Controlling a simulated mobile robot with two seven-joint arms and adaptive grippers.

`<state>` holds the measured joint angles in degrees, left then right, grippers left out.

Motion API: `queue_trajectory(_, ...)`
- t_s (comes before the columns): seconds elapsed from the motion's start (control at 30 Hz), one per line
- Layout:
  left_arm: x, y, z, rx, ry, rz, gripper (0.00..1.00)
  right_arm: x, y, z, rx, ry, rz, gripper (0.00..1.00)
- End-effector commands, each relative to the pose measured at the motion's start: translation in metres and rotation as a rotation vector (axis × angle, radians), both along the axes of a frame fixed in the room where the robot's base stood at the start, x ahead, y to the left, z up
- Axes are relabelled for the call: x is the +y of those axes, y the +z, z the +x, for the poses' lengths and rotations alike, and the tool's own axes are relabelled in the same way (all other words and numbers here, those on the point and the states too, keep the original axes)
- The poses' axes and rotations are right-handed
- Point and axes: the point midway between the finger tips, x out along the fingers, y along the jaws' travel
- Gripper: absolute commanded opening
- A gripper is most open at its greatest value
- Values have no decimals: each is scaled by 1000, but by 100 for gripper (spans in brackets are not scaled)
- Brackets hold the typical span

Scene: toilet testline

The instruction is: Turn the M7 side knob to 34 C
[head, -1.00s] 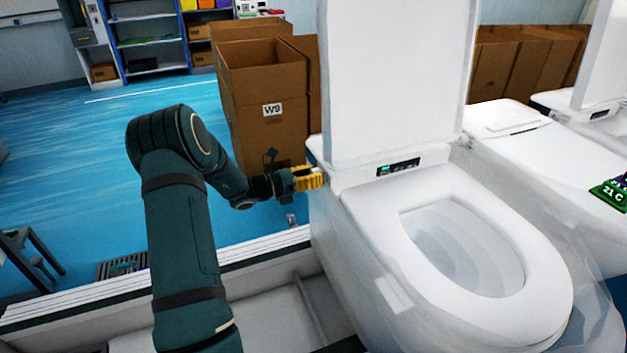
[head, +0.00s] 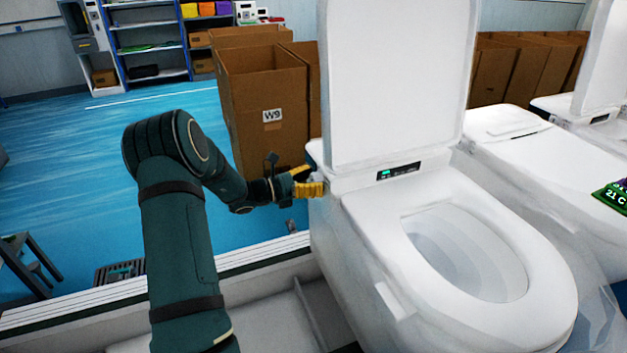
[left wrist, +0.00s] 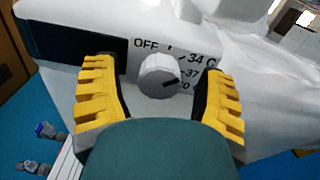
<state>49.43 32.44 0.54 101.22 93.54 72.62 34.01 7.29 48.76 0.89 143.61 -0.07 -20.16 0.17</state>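The white toilet (head: 400,220) stands right of centre in the head view with its lid up. Its side knob (left wrist: 158,74) is a pale round dial in the left wrist view, on a white side face. Printed around the knob are OFF, 34 C (left wrist: 200,60), 37 and a partly hidden lower mark. The knob's dark pointer line lies on its lower right, angled toward the right; I cannot tell exactly which mark it meets. My left gripper (head: 306,180) is open, its yellow fingers either side of the knob and apart from it. My right gripper is not in view.
A dark panel (left wrist: 75,48) sits left of the knob. Cardboard boxes, one marked W9 (head: 265,95), stand behind my left gripper. Blue floor is free at left.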

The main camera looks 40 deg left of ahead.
Motion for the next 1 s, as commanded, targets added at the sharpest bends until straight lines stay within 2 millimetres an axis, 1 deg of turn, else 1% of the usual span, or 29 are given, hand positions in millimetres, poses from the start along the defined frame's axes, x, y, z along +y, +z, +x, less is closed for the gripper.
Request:
queue_trajectory(0.23, 1, 0, -1, -1, 0, 0, 71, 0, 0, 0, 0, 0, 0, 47)
queue_trajectory(0.37, 5, 0, -8, 0, 3, 0, 71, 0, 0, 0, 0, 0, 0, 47)
queue_trajectory(0.47, 12, 0, -21, 0, 4, 0, 71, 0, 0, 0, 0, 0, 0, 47)
queue_trajectory(0.8, 43, 0, -81, 2, 4, 0, 71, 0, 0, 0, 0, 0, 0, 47)
queue_trajectory(0.9, 49, 0, -94, 1, 2, 0, 71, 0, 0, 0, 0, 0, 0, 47)
queue_trajectory(1.0, 53, 0, -101, 0, 1, -1, 71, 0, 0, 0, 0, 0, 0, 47)
